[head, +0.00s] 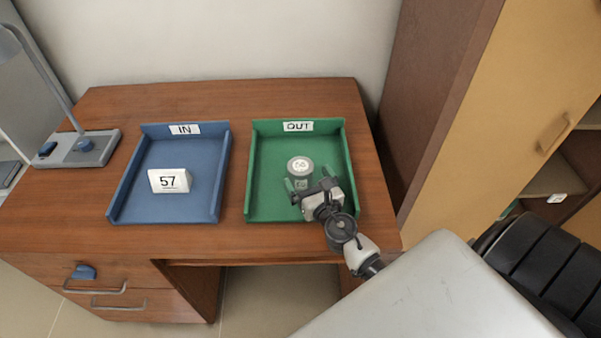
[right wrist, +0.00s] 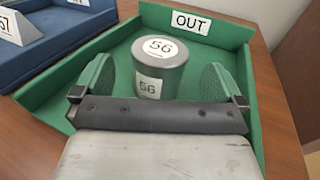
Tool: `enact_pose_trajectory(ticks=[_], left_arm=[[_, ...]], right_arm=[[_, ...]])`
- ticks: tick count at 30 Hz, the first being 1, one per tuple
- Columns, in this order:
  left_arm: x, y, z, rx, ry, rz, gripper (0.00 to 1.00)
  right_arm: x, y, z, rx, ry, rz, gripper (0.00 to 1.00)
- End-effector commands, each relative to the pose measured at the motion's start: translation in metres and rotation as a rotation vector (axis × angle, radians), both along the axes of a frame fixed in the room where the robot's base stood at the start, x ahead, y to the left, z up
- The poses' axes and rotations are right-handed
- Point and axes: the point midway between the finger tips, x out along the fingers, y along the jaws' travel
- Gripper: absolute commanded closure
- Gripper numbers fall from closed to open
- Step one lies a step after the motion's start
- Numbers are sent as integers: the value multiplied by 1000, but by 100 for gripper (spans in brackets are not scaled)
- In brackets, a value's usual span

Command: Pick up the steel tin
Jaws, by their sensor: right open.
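The steel tin (head: 299,167) is a short grey cylinder with a white lid label reading 56. It stands upright in the green OUT tray (head: 263,205). In the right wrist view the tin (right wrist: 171,77) shows a second 56 label on its side. My right gripper (head: 308,178) reaches into the tray from the front right. In the right wrist view its two green finger pads (right wrist: 160,88) are apart, one on each side of the tin, with a gap visible on the right. The tin's lower side is partly hidden by the gripper in the head view. My left gripper is not in view.
A lamp base (head: 92,150) stands at the far left. A tall cabinet (head: 428,90) rises right of the desk.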

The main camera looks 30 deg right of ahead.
Motion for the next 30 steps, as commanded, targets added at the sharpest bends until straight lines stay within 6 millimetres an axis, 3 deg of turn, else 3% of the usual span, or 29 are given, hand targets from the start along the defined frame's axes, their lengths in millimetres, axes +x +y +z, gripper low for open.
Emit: enact_pose_trajectory(ticks=[6,14,25,30], left_arm=[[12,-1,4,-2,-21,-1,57],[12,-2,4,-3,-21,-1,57],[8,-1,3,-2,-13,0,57],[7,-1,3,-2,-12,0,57]], right_arm=[[26,-4,0,-1,0,0,0],[28,-5,0,-1,0,0,0],[28,-5,0,-1,0,0,57],[28,-5,1,-1,-1,0,58]])
